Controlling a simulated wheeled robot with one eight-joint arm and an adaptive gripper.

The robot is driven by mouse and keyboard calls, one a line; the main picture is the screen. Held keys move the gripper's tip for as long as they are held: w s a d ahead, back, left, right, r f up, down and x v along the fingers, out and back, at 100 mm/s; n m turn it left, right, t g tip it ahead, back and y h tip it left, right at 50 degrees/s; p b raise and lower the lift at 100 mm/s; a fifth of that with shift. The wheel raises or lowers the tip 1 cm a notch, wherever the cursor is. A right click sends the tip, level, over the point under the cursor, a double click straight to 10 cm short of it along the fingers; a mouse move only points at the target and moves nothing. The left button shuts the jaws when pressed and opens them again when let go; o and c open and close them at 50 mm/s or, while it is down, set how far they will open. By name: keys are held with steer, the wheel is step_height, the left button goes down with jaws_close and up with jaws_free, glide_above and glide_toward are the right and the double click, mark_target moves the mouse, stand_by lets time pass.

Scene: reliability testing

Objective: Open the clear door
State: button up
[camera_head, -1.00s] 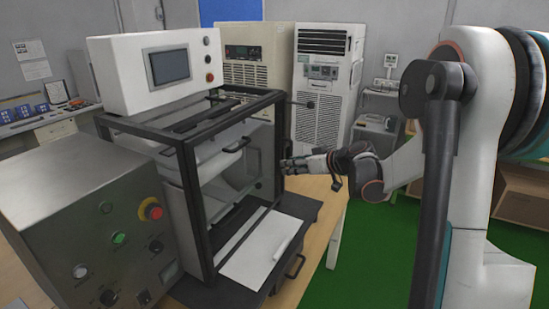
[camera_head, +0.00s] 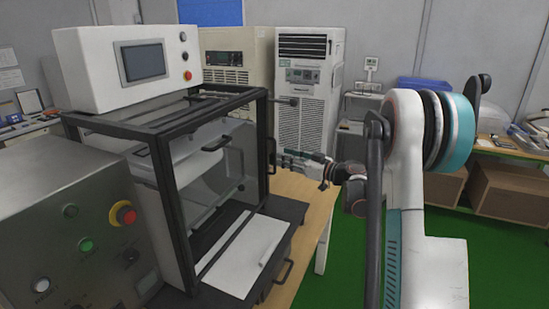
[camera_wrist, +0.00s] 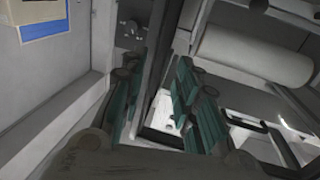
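A black-framed test cabinet (camera_head: 165,170) stands on the table in the head view. Its clear door is hard to make out; a clear panel (camera_head: 232,165) shows in the frame, with a dark handle (camera_head: 217,144) near its top. My gripper (camera_head: 279,158) is at the cabinet's right side, by a dark upright bar (camera_head: 271,152). In the wrist view, my gripper (camera_wrist: 160,82) is open, with its green-padded fingers apart on either side of a dark upright edge. I cannot tell whether the fingers touch it. A white roll-like part (camera_wrist: 250,58) shows inside the cabinet.
A metal control box (camera_head: 75,220) with a red knob stands at the front left. A white air unit (camera_head: 307,95) stands behind. A dark lower handle (camera_head: 284,272) sticks out near the table edge. Green floor lies right.

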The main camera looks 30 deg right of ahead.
mark_target(274, 154)
steer(key=b+x, duration=0.1)
steer(key=x, duration=0.4)
steer(key=shift+w+a, duration=0.15)
steer(key=shift+w, duration=0.15)
steer(key=shift+c, duration=0.3)
jaws_close()
